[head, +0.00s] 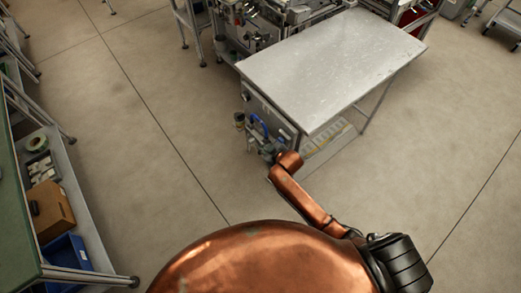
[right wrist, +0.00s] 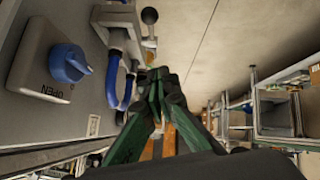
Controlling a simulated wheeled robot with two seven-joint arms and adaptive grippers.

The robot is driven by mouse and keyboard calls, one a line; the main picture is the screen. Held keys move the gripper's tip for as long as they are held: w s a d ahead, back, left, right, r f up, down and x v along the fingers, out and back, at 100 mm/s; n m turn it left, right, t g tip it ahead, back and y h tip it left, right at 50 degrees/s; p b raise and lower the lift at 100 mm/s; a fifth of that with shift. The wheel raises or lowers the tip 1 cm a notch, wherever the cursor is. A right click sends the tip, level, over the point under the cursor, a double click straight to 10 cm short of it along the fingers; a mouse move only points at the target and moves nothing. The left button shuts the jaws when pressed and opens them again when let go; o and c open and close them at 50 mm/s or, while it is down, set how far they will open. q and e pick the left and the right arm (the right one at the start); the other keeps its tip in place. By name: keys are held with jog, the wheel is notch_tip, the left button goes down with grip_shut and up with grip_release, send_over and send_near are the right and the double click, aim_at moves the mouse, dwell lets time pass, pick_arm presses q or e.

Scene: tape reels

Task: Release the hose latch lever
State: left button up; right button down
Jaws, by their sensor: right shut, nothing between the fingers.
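In the right wrist view my right gripper (right wrist: 160,78) is shut and empty. Its green fingers come together close to the panel fittings. A blue hose (right wrist: 113,82) hangs from a grey metal fitting (right wrist: 118,20) on the panel, just left of the fingertips. I cannot tell whether the fingers touch anything. In the head view the right gripper (head: 267,153) is small, beside the blue hose (head: 259,124). My left gripper is not in view.
A blue knob (right wrist: 68,65) on a grey plate marked OPEN sits left of the hose. The grey metal bench top (head: 335,70) is above the panel. A shelf unit with a cardboard box (head: 50,210) and blue bin (head: 65,255) stands left. Floor between is clear.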

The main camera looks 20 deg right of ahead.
jog(key=b, duration=0.3)
send_over(259, 153)
jog(key=w+a, duration=0.1)
jog(key=a, duration=0.1)
notch_tip(259, 153, down, 6)
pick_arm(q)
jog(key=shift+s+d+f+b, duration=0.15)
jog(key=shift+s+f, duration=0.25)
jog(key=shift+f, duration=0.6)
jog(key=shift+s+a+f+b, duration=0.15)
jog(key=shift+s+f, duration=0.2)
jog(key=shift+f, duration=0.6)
pick_arm(e)
jog(key=shift+s+d+f, duration=0.25)
jog(key=shift+d+f, duration=0.3)
jog(key=shift+f, duration=0.35)
jog(key=shift+s+d+f, duration=0.25)
jog(key=shift+d+f, duration=0.25)
jog(key=shift+f, duration=0.35)
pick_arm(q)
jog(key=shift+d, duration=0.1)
